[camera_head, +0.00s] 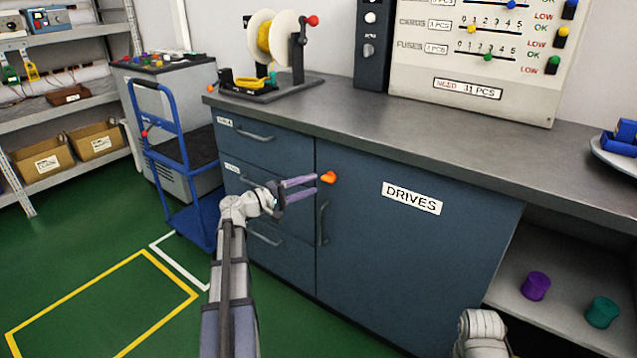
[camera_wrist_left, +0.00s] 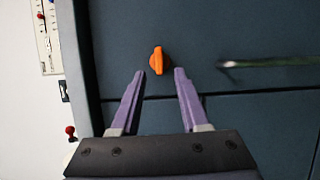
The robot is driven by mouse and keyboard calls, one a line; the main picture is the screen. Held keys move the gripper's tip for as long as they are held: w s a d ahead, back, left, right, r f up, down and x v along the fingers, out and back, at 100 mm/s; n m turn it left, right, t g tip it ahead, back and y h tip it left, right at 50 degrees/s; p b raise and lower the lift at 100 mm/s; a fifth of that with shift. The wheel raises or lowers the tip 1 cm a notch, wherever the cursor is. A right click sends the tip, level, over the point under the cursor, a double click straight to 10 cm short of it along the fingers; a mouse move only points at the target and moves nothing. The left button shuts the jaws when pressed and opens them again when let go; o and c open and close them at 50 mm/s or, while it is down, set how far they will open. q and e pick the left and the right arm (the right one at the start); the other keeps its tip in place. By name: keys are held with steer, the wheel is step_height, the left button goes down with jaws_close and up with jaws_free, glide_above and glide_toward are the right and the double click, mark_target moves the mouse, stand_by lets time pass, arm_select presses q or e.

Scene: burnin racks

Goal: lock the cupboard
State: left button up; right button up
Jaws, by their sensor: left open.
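The cupboard (camera_head: 400,250) is a dark blue-grey door labelled DRIVES under the grey counter, and it is closed. An orange lock knob (camera_head: 328,177) sits near the door's upper left corner. It also shows in the left wrist view (camera_wrist_left: 156,60), just beyond and between the fingertips. A dark vertical handle (camera_head: 322,223) is on the door below the knob. My left gripper (camera_head: 316,185) is open and empty, with its purple fingers pointing at the knob; in the wrist view the fingers are apart from it. Part of my right arm shows at the bottom right, but its gripper is not visible.
Drawers (camera_head: 262,135) with bar handles are left of the door. A blue trolley (camera_head: 180,150) stands further left. The counter (camera_head: 360,118) above carries a spool stand (camera_head: 275,50). An open shelf (camera_head: 545,305) at the right holds a purple (camera_head: 535,286) and a teal (camera_head: 602,312) cylinder.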

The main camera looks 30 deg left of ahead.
arm_select(q)
steer(key=shift+v, duration=1.5)
steer(key=s+d+f+m+g, duration=0.2)
steer(key=d+f+m+g, duration=0.4)
steer(key=d, duration=0.9)
steer(key=s+d+f+m+g, duration=0.15)
steer(key=d+f+g, duration=0.5)
steer(key=d, duration=0.85)
steer(key=s+d+f+m+g+y, duration=0.2)
steer(key=s+d+f+m+y, duration=0.35)
steer(key=s, duration=0.35)
steer(key=s+d+f+m+g+y, duration=0.2)
steer(key=s+d+f+m+y, duration=0.2)
steer(key=s+d, duration=0.3)
step_height(320, 180, up, 36)
steer(key=s+p, duration=0.1)
steer(key=p, duration=3.5)
steer(key=shift+a, duration=0.4)
steer(key=shift+r, duration=0.1)
